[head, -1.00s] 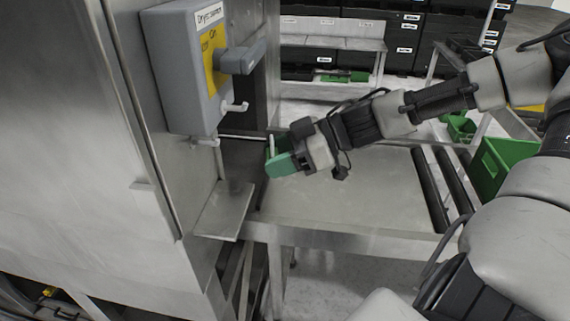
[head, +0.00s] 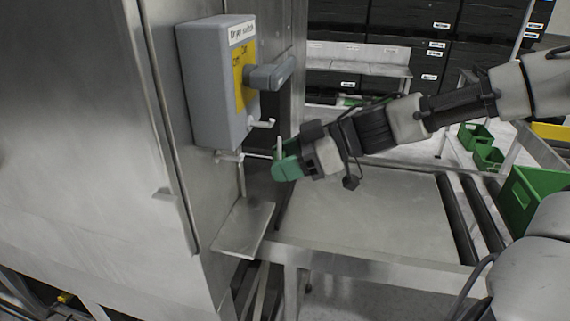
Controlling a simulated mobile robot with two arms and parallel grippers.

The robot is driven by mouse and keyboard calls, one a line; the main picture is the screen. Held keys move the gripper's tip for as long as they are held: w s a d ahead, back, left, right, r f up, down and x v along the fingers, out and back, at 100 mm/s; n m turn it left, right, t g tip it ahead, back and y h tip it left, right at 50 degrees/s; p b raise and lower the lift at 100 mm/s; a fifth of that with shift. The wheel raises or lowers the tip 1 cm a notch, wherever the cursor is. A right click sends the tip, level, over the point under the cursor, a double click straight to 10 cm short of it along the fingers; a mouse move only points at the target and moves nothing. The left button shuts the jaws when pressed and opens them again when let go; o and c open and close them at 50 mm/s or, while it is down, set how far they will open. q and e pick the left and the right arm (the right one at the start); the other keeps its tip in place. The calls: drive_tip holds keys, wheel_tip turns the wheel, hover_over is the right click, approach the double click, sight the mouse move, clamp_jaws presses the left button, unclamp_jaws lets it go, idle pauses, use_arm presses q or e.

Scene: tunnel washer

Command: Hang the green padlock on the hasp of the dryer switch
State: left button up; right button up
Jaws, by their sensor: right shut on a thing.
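The grey dryer switch box (head: 212,85) is fixed to the steel cabinet, with a yellow plate and a grey lever handle (head: 270,72). Its light hasp (head: 262,123) sticks out at the lower right of the box. My right gripper (head: 298,160) is shut on the green padlock (head: 286,168). The padlock is just below and right of the hasp, apart from it in the picture. Its pale shackle (head: 279,148) points up; whether it is open I cannot tell. My left gripper is not in view.
A small steel shelf (head: 243,228) juts out below the switch. A steel table (head: 365,215) with black rollers (head: 457,215) lies below my right arm. Green bins (head: 522,200) stand at the right and black crates (head: 400,30) at the back.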

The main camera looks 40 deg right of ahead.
drive_tip(key=shift+r+p, duration=1.3)
drive_tip(key=shift+r, duration=1.35)
drive_tip(key=shift+w+a+f+b, duration=0.1)
drive_tip(key=shift+w+f+b, duration=0.1)
drive_tip(key=shift+f+b, duration=0.25)
drive_tip(key=shift+w+a+b, duration=0.3)
drive_tip(key=shift+w+b, duration=0.05)
drive_tip(key=shift+b, duration=0.25)
drive_tip(key=shift+w+a+f, duration=0.35)
drive_tip(key=shift+w, duration=0.05)
drive_tip(key=shift+w+a+f, duration=0.1)
